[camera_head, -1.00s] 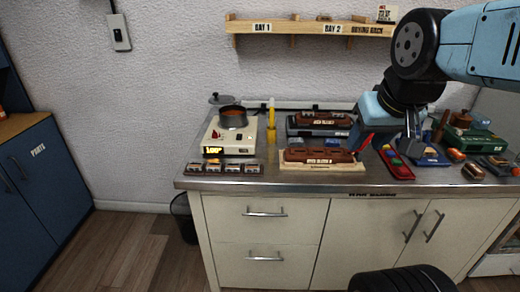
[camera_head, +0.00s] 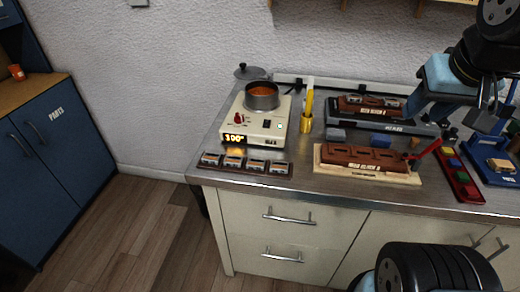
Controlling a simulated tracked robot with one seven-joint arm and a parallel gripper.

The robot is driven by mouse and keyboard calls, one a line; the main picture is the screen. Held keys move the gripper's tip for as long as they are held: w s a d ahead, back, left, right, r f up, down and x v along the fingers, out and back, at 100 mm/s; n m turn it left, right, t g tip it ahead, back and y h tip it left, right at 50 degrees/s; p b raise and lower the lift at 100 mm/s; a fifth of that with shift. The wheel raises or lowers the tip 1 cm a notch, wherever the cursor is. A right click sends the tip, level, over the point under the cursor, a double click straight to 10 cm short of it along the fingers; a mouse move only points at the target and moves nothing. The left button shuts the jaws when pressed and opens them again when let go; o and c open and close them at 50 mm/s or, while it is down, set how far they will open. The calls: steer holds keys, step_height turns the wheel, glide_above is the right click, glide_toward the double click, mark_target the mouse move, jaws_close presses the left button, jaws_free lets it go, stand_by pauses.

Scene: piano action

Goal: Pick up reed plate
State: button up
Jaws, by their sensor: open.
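A dark rack (camera_head: 246,163) lies along the front left of the steel counter, with several small metal-and-wood pieces in a row. These look like the reed plates (camera_head: 256,164), but the label is too small to read. A brown wooden reed block (camera_head: 366,160) with dark recesses sits on a pale base at the front middle. Another brown block (camera_head: 366,104) rests on a grey stand behind it. My gripper (camera_head: 497,108) is open and appears empty, at the upper right, high above the counter and well to the right of the rack.
A cream hot plate (camera_head: 255,128) with a numeric display holds a pot (camera_head: 262,96) of orange stuff behind the rack. A red tray (camera_head: 459,176) and blue tray (camera_head: 492,164) lie right.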

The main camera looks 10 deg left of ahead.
steer(key=shift+a, duration=0.2)
steer(key=shift+o, duration=1.1)
steer(key=shift+w+a, duration=0.15)
steer(key=shift+o, duration=0.7)
steer(key=shift+w+a, duration=0.2)
steer(key=shift+o, duration=0.4)
steer(key=w+a+m+g+y, duration=0.1)
steer(key=w+a+m, duration=0.3)
steer(key=w+a, duration=0.1)
steer(key=shift+a+f+m+g, duration=0.4)
steer(key=shift+f, duration=0.05)
steer(key=m+g+h, duration=0.1)
steer(key=m+g, duration=0.3)
steer(key=m, duration=1)
glide_above(253, 162)
steer(key=f, duration=1.9)
steer(key=shift+s+f, duration=0.1)
steer(key=shift+s, duration=0.2)
steer(key=shift+w+f, duration=0.2)
steer(key=shift+f, duration=1.2)
steer(key=shift+w+f, duration=0.15)
steer(key=shift+f, duration=1.2)
